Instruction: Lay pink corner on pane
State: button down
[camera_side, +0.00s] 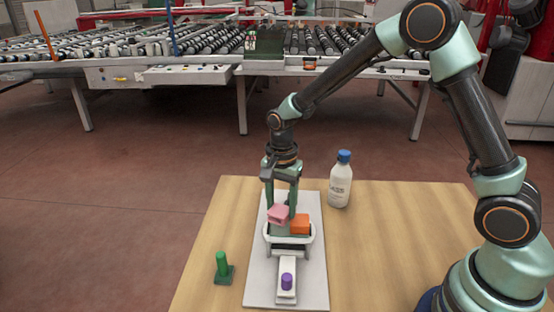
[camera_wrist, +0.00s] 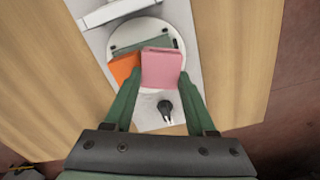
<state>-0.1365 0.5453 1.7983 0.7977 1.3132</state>
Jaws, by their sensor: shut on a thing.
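A pink corner (camera_side: 278,214) is held between the fingertips of my gripper (camera_side: 281,208). In the wrist view the pink corner (camera_wrist: 162,68) sits between the fingers of my gripper (camera_wrist: 160,82), over the round white rest. A dark green pane (camera_wrist: 146,45) shows behind it on that rest, partly hidden by the pink corner. An orange corner (camera_side: 300,224) sits at the pane's edge, just right of the pink corner in the side view. In the wrist view the orange corner (camera_wrist: 124,68) is to its left. I cannot tell whether the pink corner touches the pane.
The white round rest (camera_side: 309,240) stands on a white board (camera_side: 257,287). A purple cylinder (camera_side: 287,282) is at the board's front. Bare wood lies right of the board.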

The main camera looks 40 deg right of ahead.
aim_at(281, 207)
jog(key=shift+c, duration=1.1)
grip_release()
jog(key=shift+r, duration=0.1)
notch_tip(281, 207, up, 12)
jog(key=s+d+r+n+t, duration=0.2)
jog(key=s+d+r+n, duration=0.1)
jog(key=s+n, duration=0.3)
jog(key=s+d+r+n+t, duration=0.2)
jog(key=s+r+n+t, duration=0.1)
jog(key=s+n, duration=0.4)
jog(key=shift+s+d+r+t, duration=0.15)
jog(key=shift+s+d+t, duration=0.15)
jog(key=shift+s+d, duration=0.1)
